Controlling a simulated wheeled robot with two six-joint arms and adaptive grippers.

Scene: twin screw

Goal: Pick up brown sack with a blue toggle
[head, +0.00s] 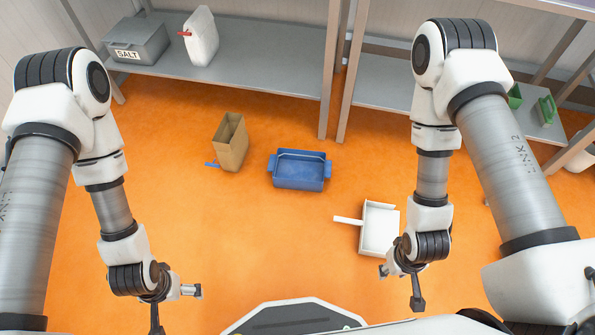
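The brown sack (233,150) stands upright on the orange floor, left of the middle of the head view, and its top looks open. A small blue toggle (211,164) sticks out at its lower left side. My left gripper (176,307) is in the lower left, nearer to me than the sack and well apart from it. Its two fingers are spread, with nothing between them. My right gripper (400,288) is in the lower right, also with fingers spread and empty, far from the sack.
A blue tub (299,185) with side handles sits just right of the sack. A white dustpan-like tray (379,228) lies near my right gripper. Grey shelves (260,85) at the back hold a SALT box (137,42) and a white jug (201,38). Floor left of the sack is clear.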

